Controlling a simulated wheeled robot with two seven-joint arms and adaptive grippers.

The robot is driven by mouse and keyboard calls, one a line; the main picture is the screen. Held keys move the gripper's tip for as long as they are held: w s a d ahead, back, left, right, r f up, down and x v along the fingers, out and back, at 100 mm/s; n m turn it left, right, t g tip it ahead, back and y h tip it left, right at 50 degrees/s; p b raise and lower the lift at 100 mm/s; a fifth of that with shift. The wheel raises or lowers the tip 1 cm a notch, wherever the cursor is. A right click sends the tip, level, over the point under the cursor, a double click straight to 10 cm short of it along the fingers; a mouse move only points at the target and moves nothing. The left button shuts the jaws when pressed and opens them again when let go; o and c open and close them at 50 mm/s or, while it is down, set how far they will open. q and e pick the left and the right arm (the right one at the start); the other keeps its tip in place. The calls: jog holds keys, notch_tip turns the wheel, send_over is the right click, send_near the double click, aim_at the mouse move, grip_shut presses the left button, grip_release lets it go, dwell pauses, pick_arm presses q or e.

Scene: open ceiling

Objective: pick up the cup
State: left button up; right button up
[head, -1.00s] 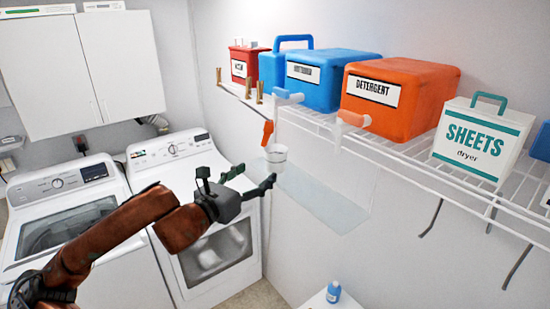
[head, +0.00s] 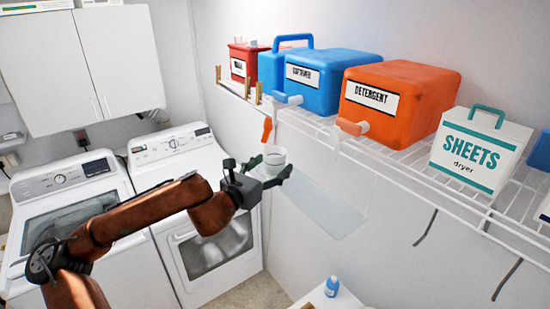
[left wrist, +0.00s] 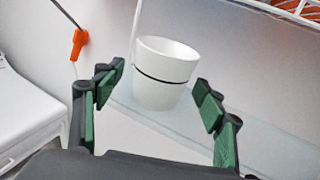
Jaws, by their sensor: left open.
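The cup (head: 274,156) is small and white and stands upright near the left end of a clear shelf on the wall. In the left wrist view the cup (left wrist: 164,73) has a thin dark band round it. My left gripper (head: 268,171) is open, just in front of the cup in the head view. In the left wrist view the green-padded fingers (left wrist: 160,108) are apart, one toward each side of the cup, with the cup seen beyond the tips. I cannot tell whether the cup is between them. My right gripper is not in view.
The clear shelf (head: 325,205) is bare to the right of the cup. An orange nozzle (head: 267,129) hangs close above the cup. A wire rack (head: 345,152) with detergent boxes runs above. The dryer (head: 215,250) stands below left.

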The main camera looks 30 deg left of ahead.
pick_arm(q)
jog(key=shift+w+f+p, duration=0.1)
jog(key=shift+w+p, duration=0.3)
jog(key=shift+w, duration=0.6)
jog(key=c, duration=1.3)
